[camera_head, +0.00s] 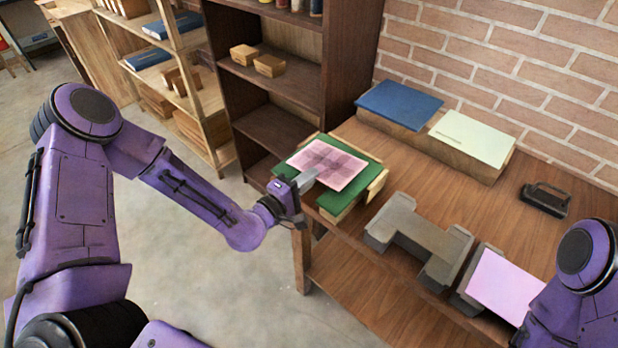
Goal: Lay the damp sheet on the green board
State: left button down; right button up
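A pink sheet with darker, damp-looking patches (336,162) lies over the green board (340,197), slightly turned against it. The board shows around the sheet's edges and sits between light wooden strips at the table's left end. My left gripper (308,178) is at the sheet's front left edge, over the board. Its fingers overlap the sheet's edge in this view; whether they pinch it is not clear. My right arm shows at the lower right, but its gripper is out of view.
A plain pink sheet (507,284) lies on a grey stand at the front right, beside a grey press-like block (420,238). Blue (400,104) and pale green (474,138) boards lie at the back. A dark handled tool (545,199) lies right. A dark shelf (272,128) stands behind the green board.

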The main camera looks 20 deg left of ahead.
pick_arm(q)
jog(key=c, duration=1.1)
grip_release()
jog(key=p+v, duration=0.1)
jog(key=v, duration=0.5)
jog(key=shift+s, duration=0.3)
jog(key=s+a+f+m+g+y+b, duration=0.15)
jog(key=s+f+g, duration=0.35)
jog(key=f, duration=0.5)
jog(key=s+a+f+m+g+y+b, duration=0.1)
jog(key=s+f+m+g+y, duration=0.25)
jog(key=s+f, duration=0.5)
jog(key=s+a+f+m+g+y, duration=0.3)
jog(key=s+a+f+g+y, duration=0.1)
jog(key=s, duration=0.7)
notch_tip(320, 180, down, 4)
jog(key=shift+a+r+m+g+y+b, duration=0.1)
jog(key=shift+a+m+g+y+b, duration=0.25)
jog(key=shift+a+g, duration=0.55)
